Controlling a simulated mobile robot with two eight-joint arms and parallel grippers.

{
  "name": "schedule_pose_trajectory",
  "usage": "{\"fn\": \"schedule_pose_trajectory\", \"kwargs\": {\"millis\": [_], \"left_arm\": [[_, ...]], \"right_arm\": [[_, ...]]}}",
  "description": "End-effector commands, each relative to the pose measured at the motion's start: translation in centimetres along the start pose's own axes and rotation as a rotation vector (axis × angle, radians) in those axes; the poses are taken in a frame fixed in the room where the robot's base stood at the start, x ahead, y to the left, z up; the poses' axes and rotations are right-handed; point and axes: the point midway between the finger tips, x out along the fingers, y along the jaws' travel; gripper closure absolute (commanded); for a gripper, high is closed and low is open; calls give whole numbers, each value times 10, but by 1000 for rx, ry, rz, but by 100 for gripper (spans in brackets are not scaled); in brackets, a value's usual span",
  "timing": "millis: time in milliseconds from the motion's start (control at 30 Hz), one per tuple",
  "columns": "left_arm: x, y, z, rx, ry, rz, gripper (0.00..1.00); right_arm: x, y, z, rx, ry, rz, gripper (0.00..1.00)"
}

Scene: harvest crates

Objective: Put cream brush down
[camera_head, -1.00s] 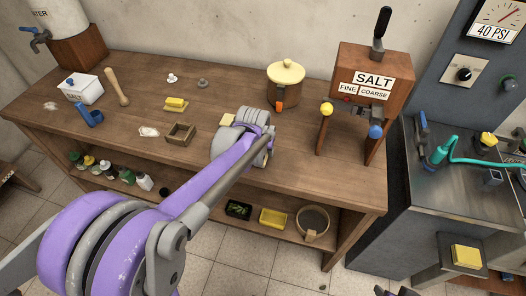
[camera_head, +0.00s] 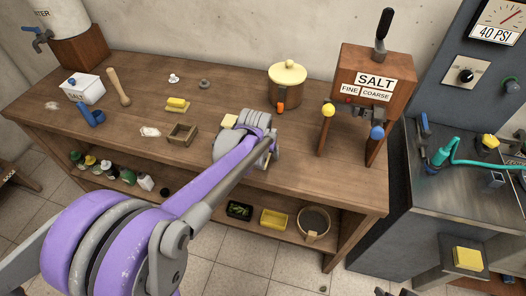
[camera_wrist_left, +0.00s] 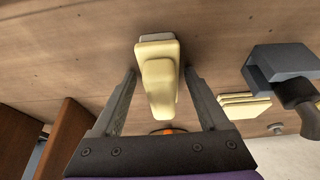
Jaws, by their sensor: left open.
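The cream brush (camera_wrist_left: 158,85) shows in the left wrist view as a pale block with a narrower raised part, over the wooden bench. My left gripper (camera_wrist_left: 160,72) is open, with one finger on each side of the brush and a visible gap beside each. In the head view my left gripper (camera_head: 256,138) is over the middle of the bench (camera_head: 300,168), and its wrist hides the brush. I cannot tell whether the brush's underside rests fully on the wood. A small dark part at the bottom edge may be my right gripper (camera_head: 397,292).
A flat cream stack (camera_head: 229,121) lies just left of the gripper. A pot (camera_head: 285,95) stands behind it, and the salt dispenser (camera_head: 374,75) stands to the right. A small open wooden box (camera_head: 181,135) is further left. The bench front right is clear.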

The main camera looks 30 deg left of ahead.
Motion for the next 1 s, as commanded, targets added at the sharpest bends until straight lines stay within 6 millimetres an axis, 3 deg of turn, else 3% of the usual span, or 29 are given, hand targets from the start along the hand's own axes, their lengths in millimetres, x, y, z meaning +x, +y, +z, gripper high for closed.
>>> {"fn": "schedule_pose_trajectory", "kwargs": {"millis": [500, 733, 867, 1000], "left_arm": [[-101, -2, -1, -1, 3, -4, 21], [-121, 1, 5, 5, 5, -2, 21], [-125, 15, 42, 45, 15, 15, 21], [-122, 33, 111, 113, 32, 45, 21]], "right_arm": [[-10, 0, -7, 0, 5, 0, 50], [-11, 0, -8, 0, 5, 0, 50], [-11, 0, -8, 0, 5, 0, 50], [-11, 0, -8, 0, 5, 0, 50]]}}
